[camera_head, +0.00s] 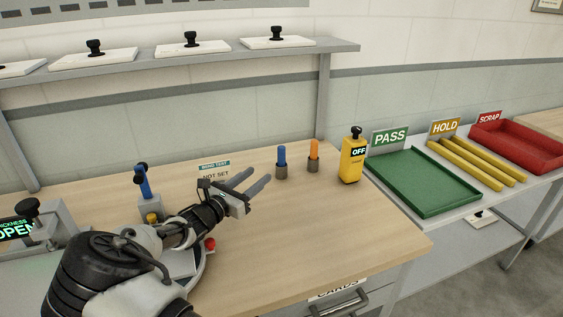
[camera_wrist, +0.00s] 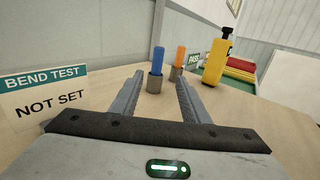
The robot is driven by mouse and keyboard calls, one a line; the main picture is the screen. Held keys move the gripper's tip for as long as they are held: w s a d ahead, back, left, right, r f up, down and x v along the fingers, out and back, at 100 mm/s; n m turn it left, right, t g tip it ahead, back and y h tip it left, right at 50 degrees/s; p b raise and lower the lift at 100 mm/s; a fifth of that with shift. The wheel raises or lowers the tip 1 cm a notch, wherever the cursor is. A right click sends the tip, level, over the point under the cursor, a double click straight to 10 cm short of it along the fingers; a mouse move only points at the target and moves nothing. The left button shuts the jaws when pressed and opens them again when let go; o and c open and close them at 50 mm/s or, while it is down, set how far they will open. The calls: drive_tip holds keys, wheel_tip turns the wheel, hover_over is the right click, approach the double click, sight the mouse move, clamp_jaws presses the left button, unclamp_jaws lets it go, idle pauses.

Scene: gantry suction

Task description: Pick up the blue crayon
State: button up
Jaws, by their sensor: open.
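The blue crayon (camera_head: 282,155) stands upright in a small grey holder (camera_head: 282,170) on the wooden bench. In the wrist view the blue crayon (camera_wrist: 158,60) shows beyond my fingertips, between the lines of the two fingers. My gripper (camera_head: 258,179) is open and empty, to the left of the crayon and a little lower in the head view. Its two fingers (camera_wrist: 158,84) point toward the crayon, with a gap between them and no contact that I can see.
An orange crayon (camera_head: 314,149) stands in its own holder just right of the blue one. A yellow device marked OFF (camera_head: 352,160) is farther right. A BEND TEST sign (camera_wrist: 40,95) is close on the left. The green PASS tray (camera_head: 440,205) is right of the bench.

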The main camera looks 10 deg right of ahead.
sight(279, 156)
drive_tip(key=b+x, duration=0.1)
drive_tip(key=x, duration=1.4)
drive_tip(key=shift+w+a+b, duration=0.2)
drive_tip(key=shift+w+b, duration=0.05)
drive_tip(key=shift+b, duration=0.15)
clamp_jaws()
